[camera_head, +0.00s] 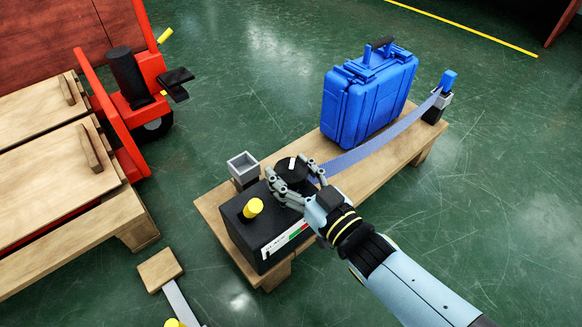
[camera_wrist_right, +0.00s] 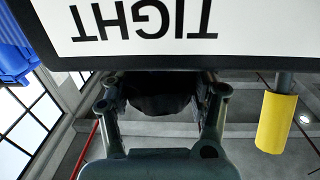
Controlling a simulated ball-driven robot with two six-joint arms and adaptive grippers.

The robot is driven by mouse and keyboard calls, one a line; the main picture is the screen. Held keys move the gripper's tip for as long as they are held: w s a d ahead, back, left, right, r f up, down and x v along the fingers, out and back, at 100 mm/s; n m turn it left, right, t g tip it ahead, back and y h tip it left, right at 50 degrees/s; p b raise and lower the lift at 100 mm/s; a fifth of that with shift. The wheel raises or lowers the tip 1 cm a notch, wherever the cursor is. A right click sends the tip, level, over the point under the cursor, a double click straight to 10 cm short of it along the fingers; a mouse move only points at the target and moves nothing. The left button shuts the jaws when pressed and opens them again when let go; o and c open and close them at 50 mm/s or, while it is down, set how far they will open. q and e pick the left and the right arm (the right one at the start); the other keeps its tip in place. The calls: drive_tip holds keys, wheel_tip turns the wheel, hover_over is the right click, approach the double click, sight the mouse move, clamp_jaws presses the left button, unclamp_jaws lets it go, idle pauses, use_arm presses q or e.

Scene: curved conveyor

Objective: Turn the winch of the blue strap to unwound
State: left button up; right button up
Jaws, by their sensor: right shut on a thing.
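The winch is a black round drum (camera_head: 291,174) with a white mark on top, at the near end of a wooden bench. It also shows dark between the fingers in the right wrist view (camera_wrist_right: 155,95). The blue strap (camera_head: 365,149) runs from it along the bench to a small post with a blue top (camera_head: 447,82). My right gripper (camera_head: 290,178) is shut on the winch drum, one finger on each side. In the right wrist view a white label (camera_wrist_right: 140,28) reads TIGHT, upside down. My left gripper is not in view.
A black box (camera_head: 240,225) with a yellow knob (camera_head: 253,208) and a red and green label stands beside the winch. A grey square cup (camera_head: 243,166) is behind it. A blue case (camera_head: 366,98) stands on the bench (camera_head: 345,190). A red cart (camera_head: 120,120) is at left.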

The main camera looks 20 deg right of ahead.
drive_tip(key=shift+r+n+g+y+p, duration=0.15)
drive_tip(key=shift+n+g+y+p, duration=0.25)
drive_tip(key=shift+n+y+p, duration=0.4)
drive_tip(key=shift+w+n+y+p, duration=0.1)
drive_tip(key=shift+n+y+p, duration=0.2)
drive_tip(key=shift+y, duration=0.3)
drive_tip(key=shift+d+n+g+y+p, duration=0.1)
drive_tip(key=shift+n+g+y+p, duration=0.35)
drive_tip(key=shift+n+g+y, duration=0.5)
drive_tip(key=shift+g+y, duration=0.25)
drive_tip(key=shift+y, duration=0.4)
drive_tip(key=shift+f+n+g+y, duration=0.2)
drive_tip(key=shift+n+g+y, duration=0.5)
drive_tip(key=shift+n+y, duration=0.2)
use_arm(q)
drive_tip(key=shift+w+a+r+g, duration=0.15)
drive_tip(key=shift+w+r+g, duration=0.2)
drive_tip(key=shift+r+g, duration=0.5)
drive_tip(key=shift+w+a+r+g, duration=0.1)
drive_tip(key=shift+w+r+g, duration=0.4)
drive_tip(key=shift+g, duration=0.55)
use_arm(e)
drive_tip(key=shift+n+g+y, duration=0.65)
drive_tip(key=shift+g+y, duration=0.05)
drive_tip(key=shift+g, duration=0.2)
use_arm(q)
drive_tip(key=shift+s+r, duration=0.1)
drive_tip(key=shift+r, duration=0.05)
use_arm(e)
drive_tip(key=o, duration=1.2)
